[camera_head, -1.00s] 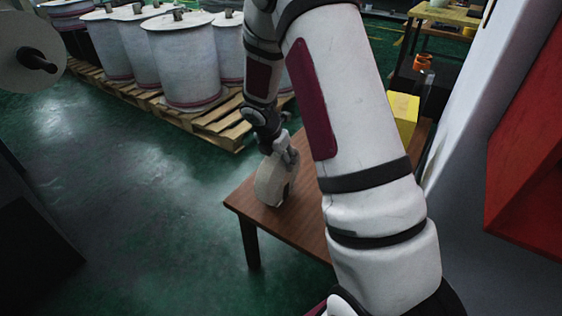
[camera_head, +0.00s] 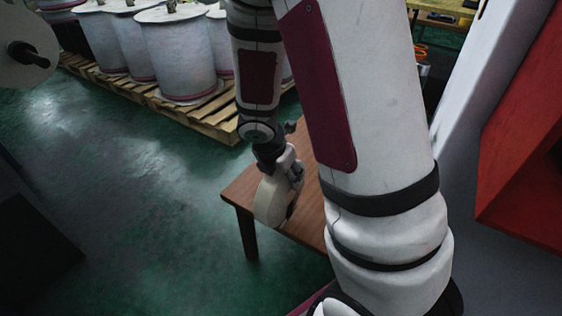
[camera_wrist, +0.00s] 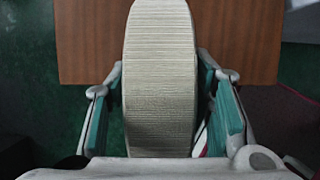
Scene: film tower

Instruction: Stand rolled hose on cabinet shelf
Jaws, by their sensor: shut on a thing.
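The rolled hose (camera_head: 271,200) is a pale, cream-coloured flat roll, held on edge by my gripper (camera_head: 283,172). In the wrist view the hose (camera_wrist: 160,75) stands between the two green-padded fingers of my gripper (camera_wrist: 160,100), and its ribbed outer face is toward the camera. The fingers are shut on its sides. In the head view it appears at the left part of the brown table; I cannot tell whether it touches the top. A red cabinet-like box (camera_head: 525,165) is at the right edge; its inside is mostly out of view.
The brown wooden table (camera_head: 238,192) is under the hose, partly hidden by my arm. White drums (camera_head: 178,60) stand on a wooden pallet (camera_head: 215,122) at the back left. A dark block (camera_head: 35,250) is at lower left. The green floor (camera_head: 130,190) between is clear.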

